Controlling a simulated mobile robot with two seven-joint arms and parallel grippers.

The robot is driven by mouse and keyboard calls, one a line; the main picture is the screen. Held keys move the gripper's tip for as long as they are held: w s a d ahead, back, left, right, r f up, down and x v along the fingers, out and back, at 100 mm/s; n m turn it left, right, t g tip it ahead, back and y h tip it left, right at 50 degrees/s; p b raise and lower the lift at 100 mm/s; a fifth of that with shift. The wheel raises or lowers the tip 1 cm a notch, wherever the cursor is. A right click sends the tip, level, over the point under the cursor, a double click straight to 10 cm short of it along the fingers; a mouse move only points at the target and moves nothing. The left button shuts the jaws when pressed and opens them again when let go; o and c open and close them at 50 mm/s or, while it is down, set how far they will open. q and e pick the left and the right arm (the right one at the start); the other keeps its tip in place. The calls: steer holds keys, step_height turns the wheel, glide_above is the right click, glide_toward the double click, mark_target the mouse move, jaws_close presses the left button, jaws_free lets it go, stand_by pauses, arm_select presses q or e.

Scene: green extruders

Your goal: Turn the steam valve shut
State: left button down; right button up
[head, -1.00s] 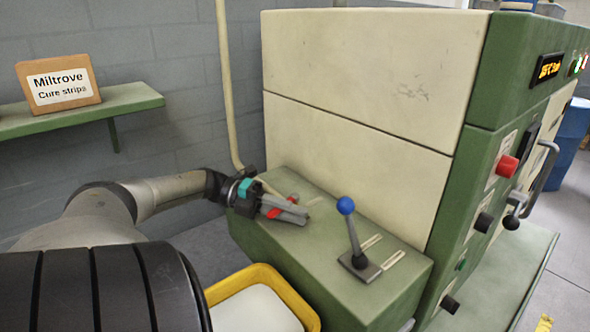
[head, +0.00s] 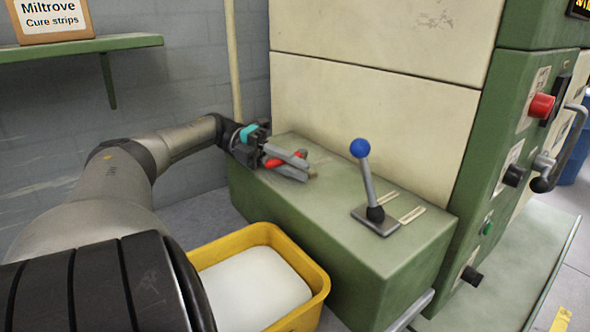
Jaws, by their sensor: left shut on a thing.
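The steam valve, with a red handle (head: 272,162), sits on top of the low green housing at its far left end. My left gripper (head: 305,168) reaches in from the left and is shut on the red handle. Red shows beside and between its grey fingers, which hide most of the valve. A small brownish bit shows at the fingertips. How far the valve is turned cannot be told. My right gripper is out of view.
A lever with a blue knob (head: 360,148) stands upright on the green housing (head: 330,228), right of the valve. A yellow bin (head: 318,285) with white contents stands in front. The tall cream machine (head: 375,110) rises behind. A green shelf (head: 120,43) holds a labelled box (head: 48,20).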

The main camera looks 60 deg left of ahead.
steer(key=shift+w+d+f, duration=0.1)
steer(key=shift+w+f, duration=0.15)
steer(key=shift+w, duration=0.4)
arm_select(q)
steer(key=c, duration=1.1)
jaws_free()
steer(key=shift+w, duration=0.1)
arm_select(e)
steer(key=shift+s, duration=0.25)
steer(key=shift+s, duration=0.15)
